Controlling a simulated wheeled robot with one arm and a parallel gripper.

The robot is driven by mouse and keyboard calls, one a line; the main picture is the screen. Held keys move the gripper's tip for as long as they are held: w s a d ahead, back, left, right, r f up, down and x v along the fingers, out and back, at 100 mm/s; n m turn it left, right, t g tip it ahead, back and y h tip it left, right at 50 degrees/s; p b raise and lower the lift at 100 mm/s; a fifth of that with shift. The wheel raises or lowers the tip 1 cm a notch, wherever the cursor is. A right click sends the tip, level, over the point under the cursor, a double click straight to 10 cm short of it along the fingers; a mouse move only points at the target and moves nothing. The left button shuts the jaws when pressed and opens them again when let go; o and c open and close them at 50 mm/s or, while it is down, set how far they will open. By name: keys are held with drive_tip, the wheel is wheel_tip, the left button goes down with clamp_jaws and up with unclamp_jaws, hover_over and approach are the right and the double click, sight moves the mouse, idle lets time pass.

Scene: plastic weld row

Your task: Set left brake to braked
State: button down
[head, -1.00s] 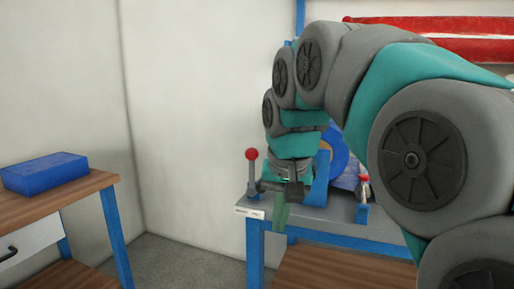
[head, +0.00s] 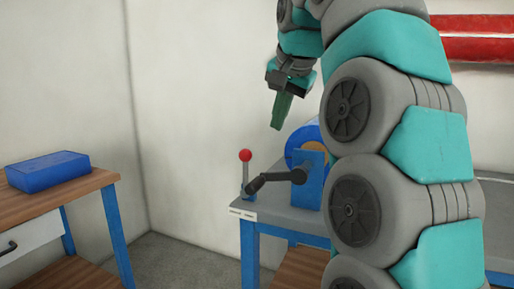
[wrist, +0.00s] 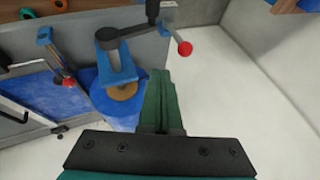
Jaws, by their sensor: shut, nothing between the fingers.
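The left brake lever (head: 246,176) is a grey lever with a red ball knob at the left end of the bench. It looks upright in the head view, and its red knob also shows in the wrist view (wrist: 185,48). Beside it, a dark crank (head: 272,182) sits on a blue stand (head: 312,180) in front of a blue roll (head: 299,146). My gripper (head: 276,124) has green fingers that are shut and empty. It hangs in the air above and slightly right of the lever, apart from it. Its fingers also show in the wrist view (wrist: 160,80).
A second red-knobbed lever (wrist: 67,80) stands beyond the roll in the wrist view. The grey bench (head: 285,217) has blue legs. A wooden table (head: 75,190) with a blue box (head: 47,172) stands at left. Free floor lies between them.

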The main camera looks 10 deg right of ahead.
drive_tip(key=shift+w+d+r, duration=0.1)
drive_tip(key=shift+r, duration=0.1)
drive_tip(key=w+a+f, duration=0.3)
drive_tip(key=w+f, duration=0.5)
drive_tip(key=f, duration=0.1)
drive_tip(key=shift+w, duration=0.2)
idle(0.6)
drive_tip(key=shift+a, duration=0.1)
